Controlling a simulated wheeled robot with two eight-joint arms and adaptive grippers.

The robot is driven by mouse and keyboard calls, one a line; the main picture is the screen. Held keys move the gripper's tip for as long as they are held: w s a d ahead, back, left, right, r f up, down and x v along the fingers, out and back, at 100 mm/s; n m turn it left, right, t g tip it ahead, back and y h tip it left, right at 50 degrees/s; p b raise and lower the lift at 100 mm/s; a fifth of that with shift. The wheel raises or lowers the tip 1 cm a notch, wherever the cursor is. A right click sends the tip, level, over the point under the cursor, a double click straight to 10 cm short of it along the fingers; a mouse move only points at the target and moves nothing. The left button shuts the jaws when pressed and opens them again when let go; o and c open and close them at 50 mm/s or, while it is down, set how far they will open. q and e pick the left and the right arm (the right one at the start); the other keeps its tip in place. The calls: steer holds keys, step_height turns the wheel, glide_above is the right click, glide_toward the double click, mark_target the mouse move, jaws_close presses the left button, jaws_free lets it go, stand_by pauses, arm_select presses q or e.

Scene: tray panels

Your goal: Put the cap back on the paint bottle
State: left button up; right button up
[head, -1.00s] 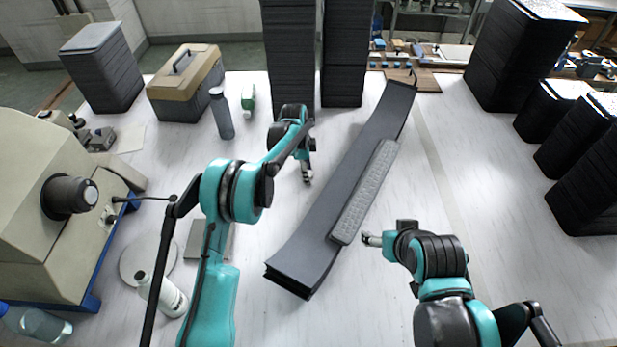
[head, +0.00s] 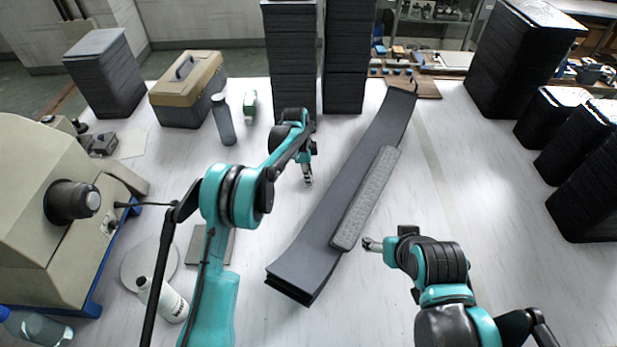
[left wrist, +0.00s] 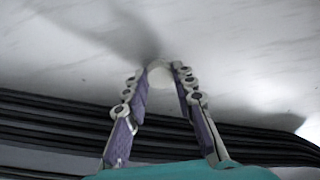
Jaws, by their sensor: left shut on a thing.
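My left gripper (head: 308,179) is over the white table, left of the long dark panels. In the left wrist view its fingers (left wrist: 165,85) are shut on a small pale round thing (left wrist: 160,74), which looks like the cap and is partly hidden by the fingertips. A small green and white bottle (head: 250,106) stands farther back. A white bottle (head: 170,302) is at the front left, apart from the gripper. I cannot tell for sure which is the paint bottle. My right gripper (head: 369,244) is right of the panels; its finger opening is too small to judge.
Long dark panels (head: 310,245) with a grey keyboard-like strip (head: 366,198) cross the table's middle. A grey bottle (head: 223,120), a toolbox (head: 188,95) and tall dark stacks (head: 291,60) stand behind. A beige machine (head: 40,210) fills the left. The table's right middle is clear.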

arm_select(q)
step_height(320, 180, up, 3)
steer(key=shift+r+p, duration=0.15)
steer(key=shift+p, duration=0.4)
steer(key=s+d+r+p, duration=0.1)
steer(key=s+d+r, duration=0.1)
steer(key=s, duration=0.1)
steer(key=s+d+r+p, duration=0.1)
steer(key=s+d+r, duration=0.1)
steer(key=s, duration=0.1)
steer(key=s+d+r, duration=0.2)
steer(key=s, duration=0.2)
steer(key=shift+r+p, duration=0.25)
steer(key=shift+p, duration=0.15)
steer(key=s+a+f+n, duration=0.1)
steer(key=s+a+n, duration=0.3)
steer(key=a+n, duration=0.2)
steer(key=s+a+f+n+t+y+b, duration=0.1)
steer(key=s+a+n, duration=0.4)
steer(key=a, duration=0.4)
steer(key=s+a+f+n, duration=0.1)
steer(key=s+a+n, duration=0.4)
steer(key=a+n, duration=0.2)
steer(key=shift+a+t+y, duration=0.4)
steer(key=shift+a, duration=0.4)
steer(key=shift+s, duration=0.1)
